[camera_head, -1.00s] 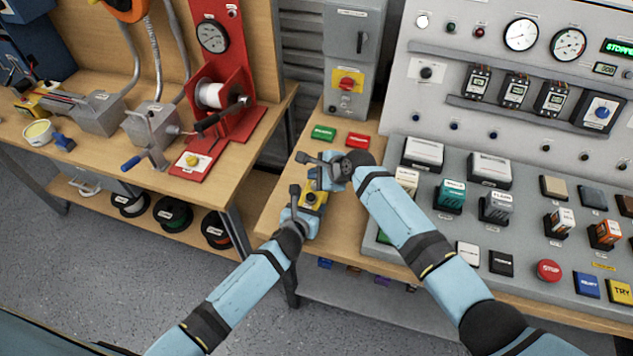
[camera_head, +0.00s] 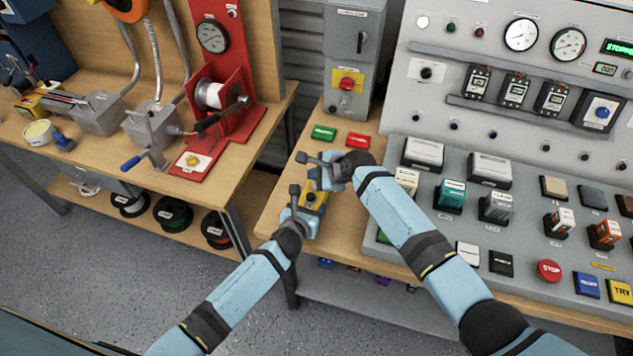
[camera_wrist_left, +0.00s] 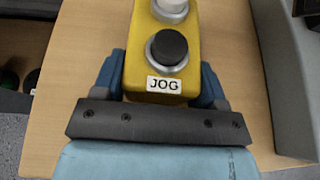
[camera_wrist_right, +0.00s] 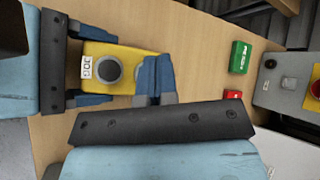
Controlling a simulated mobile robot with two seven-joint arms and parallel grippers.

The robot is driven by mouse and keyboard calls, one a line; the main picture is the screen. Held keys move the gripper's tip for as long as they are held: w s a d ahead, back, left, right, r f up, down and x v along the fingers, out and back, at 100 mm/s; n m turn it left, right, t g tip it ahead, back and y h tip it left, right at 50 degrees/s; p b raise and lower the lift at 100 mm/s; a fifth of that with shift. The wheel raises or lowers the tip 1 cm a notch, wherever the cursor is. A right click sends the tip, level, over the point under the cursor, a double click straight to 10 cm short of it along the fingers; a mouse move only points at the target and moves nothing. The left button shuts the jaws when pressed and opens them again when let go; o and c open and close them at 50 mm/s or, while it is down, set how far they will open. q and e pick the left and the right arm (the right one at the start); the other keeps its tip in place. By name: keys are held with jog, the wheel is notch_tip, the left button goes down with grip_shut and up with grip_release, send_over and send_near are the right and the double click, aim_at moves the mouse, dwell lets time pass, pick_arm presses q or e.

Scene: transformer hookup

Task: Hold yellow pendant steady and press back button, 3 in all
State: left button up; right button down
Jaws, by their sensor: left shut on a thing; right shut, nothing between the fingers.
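The yellow pendant (camera_head: 312,197) is held over the front left of the bench. In the left wrist view the pendant (camera_wrist_left: 141,78) shows a black button (camera_wrist_left: 169,46) above a JOG label (camera_wrist_left: 164,85) and a white button (camera_wrist_left: 172,8) cut by the top edge. My left gripper (camera_wrist_left: 161,70) is shut on the pendant's sides. My right gripper (camera_wrist_right: 153,78) is shut and empty at the pendant's far end. In the right wrist view its fingers hide the white button, while the black button (camera_wrist_right: 107,69) shows. I cannot tell whether the fingertips touch it.
A green block (camera_head: 323,133) and a red block (camera_head: 358,141) lie behind the grippers. A grey switch box (camera_head: 347,75) stands at the back. The sloped grey console (camera_head: 460,225) with several buttons lies to the right. Bare bench shows in front of the pendant (camera_head: 345,235).

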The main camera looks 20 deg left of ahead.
jog(key=shift+f, duration=0.15)
dwell(0.7)
jog(key=shift+f, duration=0.25)
jog(key=shift+f, duration=0.45)
dwell(0.8)
jog(key=shift+r, duration=3.35)
